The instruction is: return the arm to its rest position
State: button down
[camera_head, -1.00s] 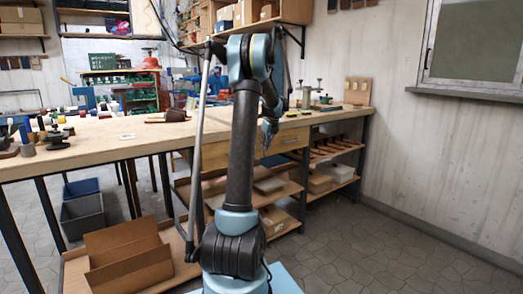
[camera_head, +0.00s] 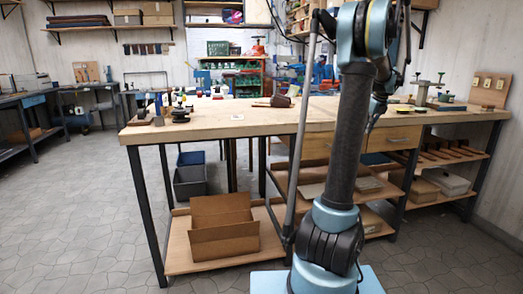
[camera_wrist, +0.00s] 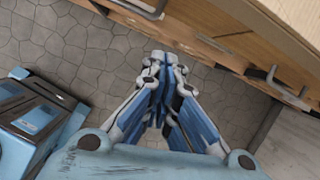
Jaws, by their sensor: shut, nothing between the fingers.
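My gripper (camera_wrist: 160,85) shows in the wrist view with its blue and grey fingers drawn together and nothing between them. It points down over the grey stone floor, beside the wooden drawer fronts of the workbench. In the head view my arm stands upright and folded in front of the workbench (camera_head: 215,126). The gripper end hangs behind the upper arm at the right and is mostly hidden there.
The bench's wooden drawers (camera_wrist: 205,38) with metal handles are close to my gripper. A cardboard box (camera_head: 222,240) sits on the bench's lower shelf. Grey bins (camera_head: 190,181) stand under the bench. The floor at left (camera_head: 80,220) is clear.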

jog(key=s+a+f+n+g, duration=0.1)
jog(key=s+a+n, duration=0.75)
jog(key=a, duration=0.45)
jog(key=s+a+f+n, duration=0.1)
jog(key=s+a+n, duration=0.6)
jog(key=s+a, duration=0.4)
jog(key=s+a+f+n, duration=0.5)
jog(key=s+f+n, duration=0.3)
jog(key=s, duration=0.3)
jog(key=s+a+f+n, duration=0.6)
jog(key=s+f+n, duration=0.2)
jog(key=s, duration=0.2)
jog(key=shift+s+a+g+h, duration=0.2)
jog(key=shift+s+g+h, duration=0.2)
